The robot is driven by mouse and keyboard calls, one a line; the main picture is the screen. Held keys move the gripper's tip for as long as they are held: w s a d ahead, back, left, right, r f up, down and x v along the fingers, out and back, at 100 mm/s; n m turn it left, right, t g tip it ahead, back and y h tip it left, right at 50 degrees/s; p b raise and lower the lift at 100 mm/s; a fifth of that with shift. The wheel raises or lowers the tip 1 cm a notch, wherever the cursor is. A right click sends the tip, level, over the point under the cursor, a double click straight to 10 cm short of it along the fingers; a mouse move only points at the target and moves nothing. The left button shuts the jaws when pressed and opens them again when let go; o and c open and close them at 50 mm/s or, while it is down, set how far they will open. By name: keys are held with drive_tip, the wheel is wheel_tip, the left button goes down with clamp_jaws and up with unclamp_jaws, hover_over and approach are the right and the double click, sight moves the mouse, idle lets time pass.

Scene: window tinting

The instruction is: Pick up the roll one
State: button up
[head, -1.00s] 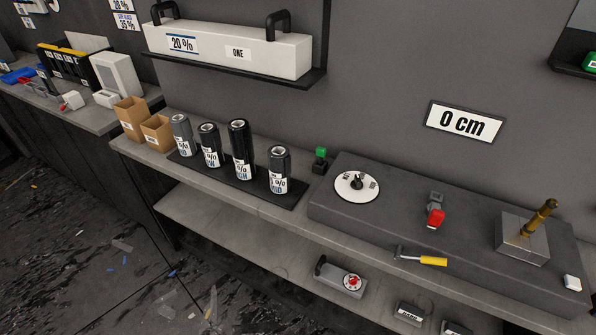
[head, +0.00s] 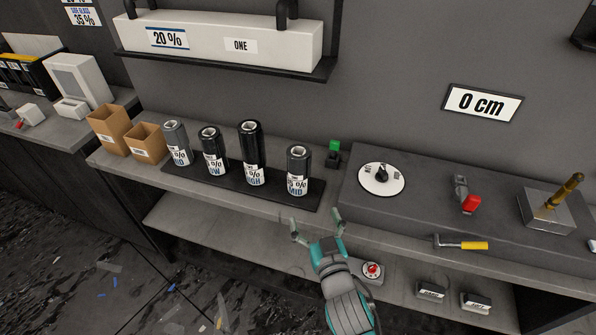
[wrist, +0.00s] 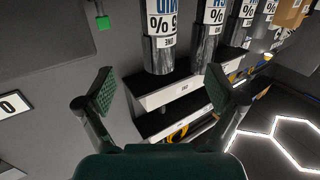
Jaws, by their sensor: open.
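Several upright rolls stand on a black mat (head: 215,187) on the counter: a grey one (head: 175,141) at left, a short black one (head: 211,149), a tall black one (head: 251,150) and a dark grey one (head: 298,168) at right. Their labels show a percentage; which is roll one I cannot tell in the head view. My gripper (head: 315,219) is open and empty, in front of the mat near the right roll, apart from it. In the wrist view, which is upside down, a roll (wrist: 160,50) with a small "ONE" tag lies beyond my open fingers (wrist: 158,88).
A white box (head: 205,42) marked "20 %" and "ONE" is on the wall shelf above. Two cardboard boxes (head: 108,130) stand left of the rolls. A green-topped switch (head: 334,150), a dial (head: 382,178) and a yellow-handled tool (head: 470,244) are to the right.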

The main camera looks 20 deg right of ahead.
sight(298, 161)
drive_tip(key=shift+m+h, duration=0.3)
drive_tip(key=w+r, duration=0.1)
drive_tip(key=w, duration=0.4)
drive_tip(key=w+r, duration=0.1)
drive_tip(key=w, duration=0.4)
drive_tip(key=w+d+r, duration=0.1)
drive_tip(key=w+r, duration=0.1)
drive_tip(key=w, duration=0.4)
drive_tip(key=shift+d+r, duration=0.1)
drive_tip(key=shift+s, duration=0.1)
drive_tip(key=shift+c, duration=0.3)
drive_tip(key=c, duration=1.5)
